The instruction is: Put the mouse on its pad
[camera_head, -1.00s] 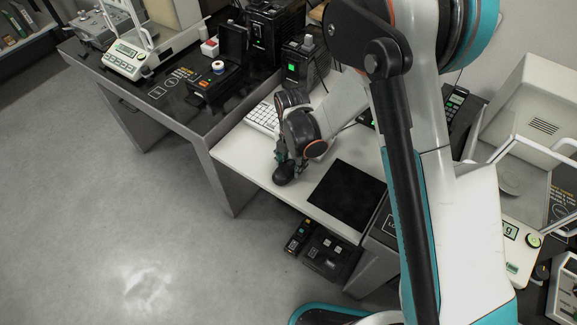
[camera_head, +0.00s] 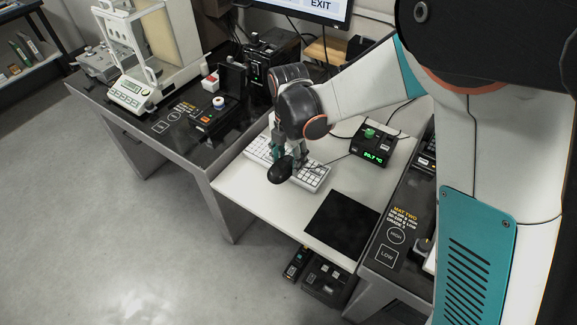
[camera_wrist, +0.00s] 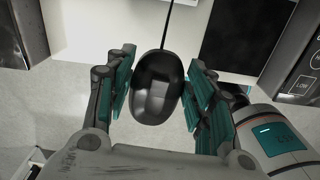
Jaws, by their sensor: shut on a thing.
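The black mouse (camera_head: 281,170) is held by my gripper (camera_head: 290,158), seen above the front part of the white table near the keyboard. In the wrist view the mouse (camera_wrist: 155,88) sits between the two teal fingers of my gripper (camera_wrist: 157,90), with its cable running up and away. The black square mouse pad (camera_head: 342,224) lies flat on the white table, to the right of and nearer than the mouse. Part of the pad (camera_wrist: 240,38) shows at the upper right of the wrist view. Nothing lies on the pad.
A white keyboard (camera_head: 312,178) lies partly behind the mouse and gripper. A black device with a green readout (camera_head: 373,146) stands at the table's back right. Dark benches flank the white table (camera_head: 237,183), the left one (camera_head: 150,124) holding a balance and small boxes.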

